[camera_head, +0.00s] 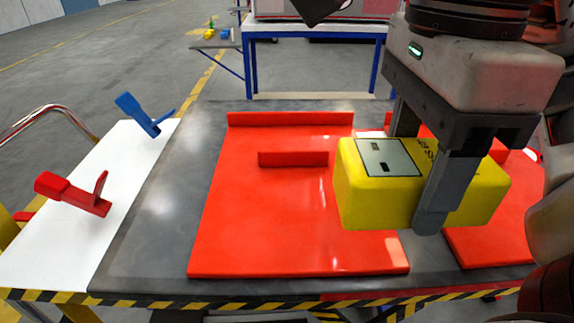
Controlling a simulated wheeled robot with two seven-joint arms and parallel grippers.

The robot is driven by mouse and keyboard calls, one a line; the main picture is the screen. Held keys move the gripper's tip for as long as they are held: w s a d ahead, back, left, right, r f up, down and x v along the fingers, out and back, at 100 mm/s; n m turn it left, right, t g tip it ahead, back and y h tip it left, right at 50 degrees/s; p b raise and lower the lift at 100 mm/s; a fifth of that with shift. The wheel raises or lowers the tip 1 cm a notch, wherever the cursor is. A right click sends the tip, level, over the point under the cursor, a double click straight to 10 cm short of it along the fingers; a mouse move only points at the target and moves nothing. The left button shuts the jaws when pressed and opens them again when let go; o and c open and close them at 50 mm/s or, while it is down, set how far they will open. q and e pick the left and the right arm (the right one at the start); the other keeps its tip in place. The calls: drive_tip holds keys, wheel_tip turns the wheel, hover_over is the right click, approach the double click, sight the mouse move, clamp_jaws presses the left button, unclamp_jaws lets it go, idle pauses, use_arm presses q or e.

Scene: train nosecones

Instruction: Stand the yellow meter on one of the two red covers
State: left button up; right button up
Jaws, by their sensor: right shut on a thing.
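The yellow meter (370,205) is a boxy block with a grey panel on top. My right gripper (418,180) is shut on it, one finger across its near side and the other behind it. The meter appears held above the table, over the right edge of the left red cover (255,220) and the gap beside it. That cover is a flat plate with a raised back edge and a short raised bar. The right red cover (490,245) is partly hidden behind the meter, gripper and arm. My left gripper is not in view.
The grey table (150,225) has a black-and-yellow striped front edge. A white strip (60,245) on its left bears a red clamp (75,193) and a blue clamp (140,115). A blue-legged table (315,32) stands behind. The left cover's left half is clear.

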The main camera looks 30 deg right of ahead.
drive_tip(key=w+a+f, duration=0.1)
drive_tip(key=w+f, duration=0.3)
drive_tip(key=w, duration=0.4)
drive_tip(key=b, duration=0.2)
hover_over(297, 222)
drive_tip(key=s, duration=0.1)
wheel_tip(297, 222, down, 4)
drive_tip(key=shift+d+f, duration=0.15)
drive_tip(key=shift+w+f, duration=0.4)
drive_tip(key=shift+f, duration=0.8)
drive_tip(key=shift+w+f, duration=0.15)
drive_tip(key=shift+f, duration=0.8)
drive_tip(key=shift+f, duration=0.15)
drive_tip(key=o, duration=1.2)
drive_tip(key=shift+o, duration=0.2)
